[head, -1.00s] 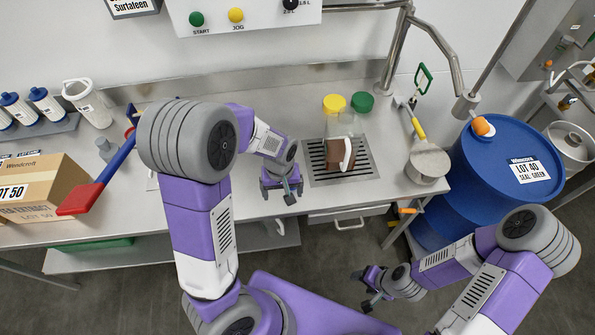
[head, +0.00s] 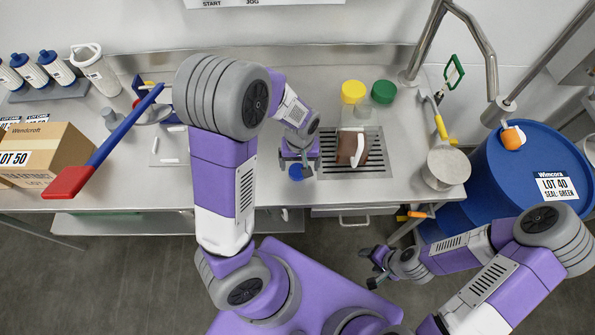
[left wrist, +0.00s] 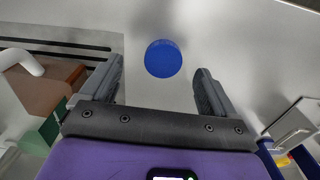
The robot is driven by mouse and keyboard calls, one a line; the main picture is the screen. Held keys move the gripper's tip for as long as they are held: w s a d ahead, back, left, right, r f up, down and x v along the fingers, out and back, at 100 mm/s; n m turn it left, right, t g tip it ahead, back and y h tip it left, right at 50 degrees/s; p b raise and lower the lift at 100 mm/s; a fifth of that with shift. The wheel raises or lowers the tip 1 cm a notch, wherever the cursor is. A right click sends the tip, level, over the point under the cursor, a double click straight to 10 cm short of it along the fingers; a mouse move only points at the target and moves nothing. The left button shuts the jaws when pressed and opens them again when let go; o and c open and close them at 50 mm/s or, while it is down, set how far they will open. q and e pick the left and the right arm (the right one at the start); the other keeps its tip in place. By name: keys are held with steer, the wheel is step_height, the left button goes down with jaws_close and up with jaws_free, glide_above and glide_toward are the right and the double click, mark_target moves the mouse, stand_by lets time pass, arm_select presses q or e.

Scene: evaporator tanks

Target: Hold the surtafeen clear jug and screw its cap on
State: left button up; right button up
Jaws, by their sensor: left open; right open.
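The jug (head: 352,148) stands on the drain grate, with brown contents, a clear upper part and a white handle. Its brown side (left wrist: 52,88) and handle show at the left of the left wrist view. A round blue cap (head: 296,173) lies on the counter left of the grate, near the front edge. In the left wrist view the cap (left wrist: 163,58) appears between my open fingers, beyond their tips. My left gripper (head: 300,163) is open and empty above the counter by the cap. My right gripper (head: 372,268) is open and empty, in front of the counter.
A yellow lid (head: 353,91) and a green lid (head: 383,91) lie behind the grate (head: 340,170). A metal pot (head: 445,168) and blue drum (head: 535,165) stand to the right. A red-and-blue tool (head: 105,150) and carton (head: 52,155) are at the left.

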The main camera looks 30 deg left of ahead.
mark_target(297, 172)
arm_select(q)
steer(key=f+b, duration=0.2)
steer(key=f, duration=0.1)
steer(key=a+f, duration=0.1)
steer(key=f, duration=0.1)
steer(key=shift+f+b, duration=0.1)
steer(key=shift+b, duration=0.3)
steer(key=c, duration=1.1)
step_height(297, 172, up, 10)
steer(key=p, duration=0.4)
